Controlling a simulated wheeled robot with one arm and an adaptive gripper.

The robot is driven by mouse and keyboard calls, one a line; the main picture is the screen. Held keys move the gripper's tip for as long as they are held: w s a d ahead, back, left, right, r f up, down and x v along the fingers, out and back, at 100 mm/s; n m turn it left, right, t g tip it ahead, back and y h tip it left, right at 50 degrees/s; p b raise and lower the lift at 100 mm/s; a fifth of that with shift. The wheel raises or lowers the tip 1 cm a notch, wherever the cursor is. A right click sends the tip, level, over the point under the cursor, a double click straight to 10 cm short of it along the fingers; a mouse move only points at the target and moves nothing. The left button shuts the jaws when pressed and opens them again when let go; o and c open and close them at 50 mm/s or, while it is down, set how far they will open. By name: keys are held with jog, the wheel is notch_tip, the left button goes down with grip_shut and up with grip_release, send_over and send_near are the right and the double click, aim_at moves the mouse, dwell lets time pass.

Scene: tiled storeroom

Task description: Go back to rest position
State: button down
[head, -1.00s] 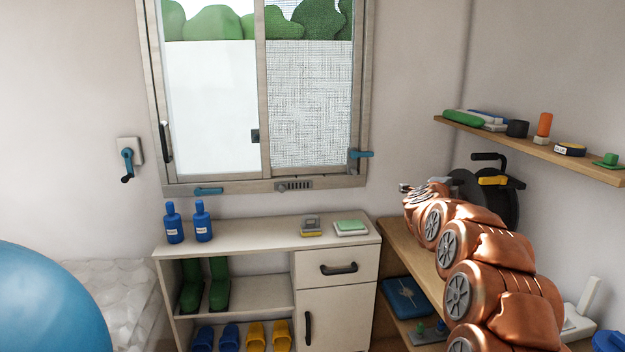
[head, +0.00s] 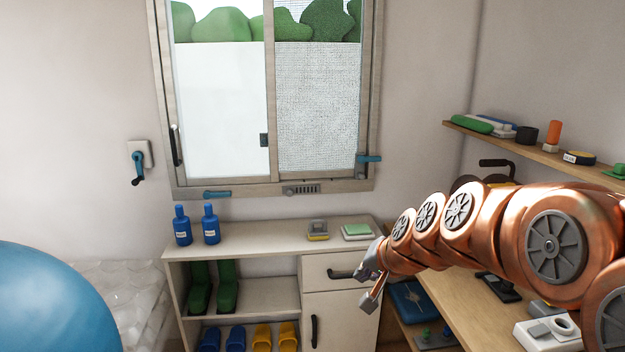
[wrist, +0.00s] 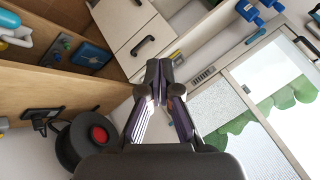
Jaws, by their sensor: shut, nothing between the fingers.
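My gripper (head: 370,281) is at the end of my copper-coloured arm, in front of the right side of the white cabinet (head: 262,236), near its drawer handle. In the wrist view my gripper (wrist: 157,84) has its fingertips together with nothing between them. Behind the fingers the wrist view shows the drawer front and the black drawer handle (wrist: 143,46). The gripper appears apart from the cabinet, though the gap is hard to judge.
The wooden bench (head: 455,305) on the right lies under my arm. A wall shelf (head: 535,147) with small items is above it. Two blue bottles (head: 182,226) stand on the cabinet. A large blue ball (head: 45,305) fills the lower left. The space before the window is free.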

jog(key=s+d+f+n+g+h, duration=0.1)
jog(key=s+d+f+g, duration=0.1)
jog(key=s, duration=1)
jog(key=s+d+f+n+g+h, duration=0.1)
jog(key=s+d+f+n+g, duration=0.1)
jog(key=s, duration=1)
jog(key=s+d+f+n+g+h+p, duration=0.1)
jog(key=s+d+f+n+g, duration=0.1)
jog(key=s, duration=1.1)
notch_tip(320, 180, down, 3)
jog(key=d+g, duration=0.1)
jog(key=g, duration=0.2)
jog(key=shift+d+h, duration=0.3)
jog(key=shift+r, duration=0.1)
